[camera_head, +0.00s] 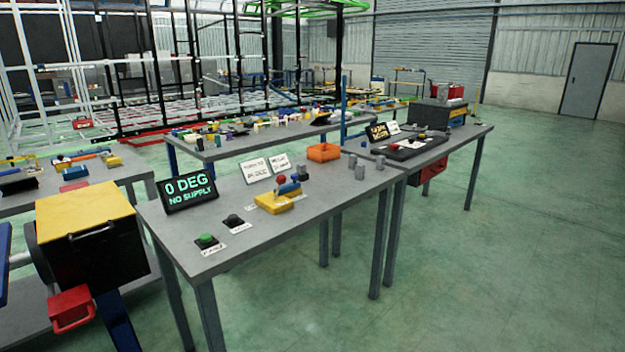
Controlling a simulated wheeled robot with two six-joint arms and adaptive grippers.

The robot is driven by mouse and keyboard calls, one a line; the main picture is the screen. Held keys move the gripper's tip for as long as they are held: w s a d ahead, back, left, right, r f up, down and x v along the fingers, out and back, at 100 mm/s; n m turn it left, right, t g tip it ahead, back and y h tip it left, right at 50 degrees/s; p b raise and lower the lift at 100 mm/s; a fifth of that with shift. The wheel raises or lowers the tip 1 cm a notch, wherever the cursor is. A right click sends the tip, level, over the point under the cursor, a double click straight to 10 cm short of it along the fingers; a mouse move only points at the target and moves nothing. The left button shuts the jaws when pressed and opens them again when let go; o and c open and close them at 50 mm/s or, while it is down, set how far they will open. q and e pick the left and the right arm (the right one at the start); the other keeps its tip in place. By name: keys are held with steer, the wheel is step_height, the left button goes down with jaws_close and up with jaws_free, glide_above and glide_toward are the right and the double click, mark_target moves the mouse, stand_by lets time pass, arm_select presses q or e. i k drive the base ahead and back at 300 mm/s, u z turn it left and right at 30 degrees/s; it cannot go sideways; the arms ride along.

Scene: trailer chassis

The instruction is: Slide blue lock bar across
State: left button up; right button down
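A small blue bar-like part (289,188) sits on a yellow block (275,203) on the front grey table (240,236). A red knob (281,179) stands just behind it. I cannot tell for sure that this blue part is the lock bar. Another blue piece (75,172) lies on the table at the left. Neither of my grippers shows in the head view, so nothing is seen touching these parts.
A display (188,190) reads "0 DEG NO SUPPLY". Green (207,240) and black (233,220) buttons sit before it. An orange bin (323,152) stands farther back. Right floor is clear.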

mark_target(295, 184)
steer(key=z, duration=0.55)
steer(key=i, duration=1.5)
steer(key=u, duration=0.75)
steer(key=i, duration=0.4)
steer(key=u, duration=0.55)
